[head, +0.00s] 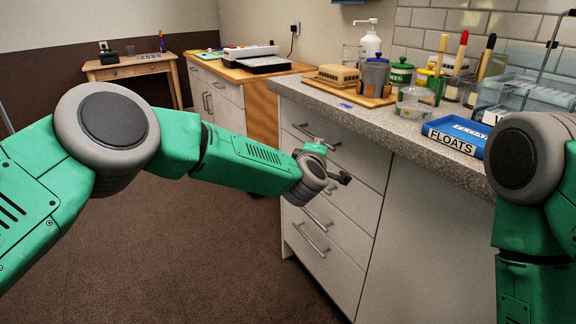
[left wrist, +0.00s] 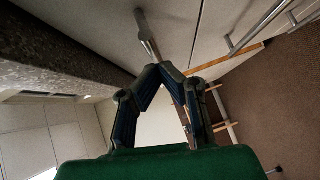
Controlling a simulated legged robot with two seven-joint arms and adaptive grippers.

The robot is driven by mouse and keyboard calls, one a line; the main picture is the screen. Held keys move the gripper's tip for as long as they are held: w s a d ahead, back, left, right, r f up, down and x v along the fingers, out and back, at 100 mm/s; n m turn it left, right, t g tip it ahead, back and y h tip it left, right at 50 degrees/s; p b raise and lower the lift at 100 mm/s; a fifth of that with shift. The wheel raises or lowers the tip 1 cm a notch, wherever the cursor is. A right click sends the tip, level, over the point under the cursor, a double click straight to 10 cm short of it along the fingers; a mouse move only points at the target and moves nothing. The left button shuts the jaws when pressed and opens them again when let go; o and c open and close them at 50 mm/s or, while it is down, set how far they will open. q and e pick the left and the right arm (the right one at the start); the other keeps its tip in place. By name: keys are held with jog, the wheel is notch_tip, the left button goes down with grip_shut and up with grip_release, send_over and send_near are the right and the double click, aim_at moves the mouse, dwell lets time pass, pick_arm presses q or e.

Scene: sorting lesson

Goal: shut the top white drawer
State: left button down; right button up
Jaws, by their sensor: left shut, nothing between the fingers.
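The top white drawer (head: 357,148) is in the cabinet under the speckled countertop. Its front looks about flush with the fronts below, and no open gap shows. My left forearm and wrist cover part of the cabinet. My left gripper (head: 338,178) is in front of the drawer fronts, partly hidden by my wrist. In the left wrist view its fingers (left wrist: 155,70) meet at the tips, shut and empty, near a bar handle (left wrist: 147,35) on a pale drawer front (left wrist: 175,25). Whether the tips touch is unclear. My right arm shows at the right; its gripper is out of frame.
Lower drawers have bar handles (head: 312,240). On the countertop (head: 330,96) stand a wooden tray (head: 345,91) with containers, a blue FLOATS tray (head: 455,136) and a clear bin (head: 530,95). A wooden-topped cabinet (head: 258,100) stands behind. Brown floor at left is clear.

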pick_arm(q)
jog(key=a+p+v, duration=0.2)
jog(key=p+v, duration=0.1)
jog(key=v, duration=0.8)
jog(key=s+a+f+m+g+p, duration=0.2)
jog(key=s+a+f+m+g, duration=0.3)
jog(key=s+f, duration=0.5)
jog(key=s+a+f+m+g+p, duration=0.1)
jog(key=s+a+f+m+g, duration=0.25)
jog(key=s+a+f, duration=0.45)
jog(key=s+a+f+m+g+y+p, duration=0.1)
jog(key=s+a+m+g, duration=0.1)
jog(key=s+a, duration=0.3)
jog(key=s+a+f+m+g+y+p, duration=0.1)
jog(key=s+a, duration=0.5)
jog(key=s, duration=0.7)
jog(key=s+a+f+m+g+y+p, duration=0.1)
jog(key=s+a+f+m+g, duration=0.1)
jog(key=s, duration=0.8)
jog(key=a+m+g, duration=0.1)
jog(key=a+g, duration=0.1)
jog(key=a, duration=0.1)
jog(key=shift+a+f, duration=0.25)
jog(key=shift+a, duration=0.05)
pick_arm(e)
notch_tip(320, 180, up, 9)
jog(key=s+a, duration=0.1)
jog(key=shift+a+r, duration=0.15)
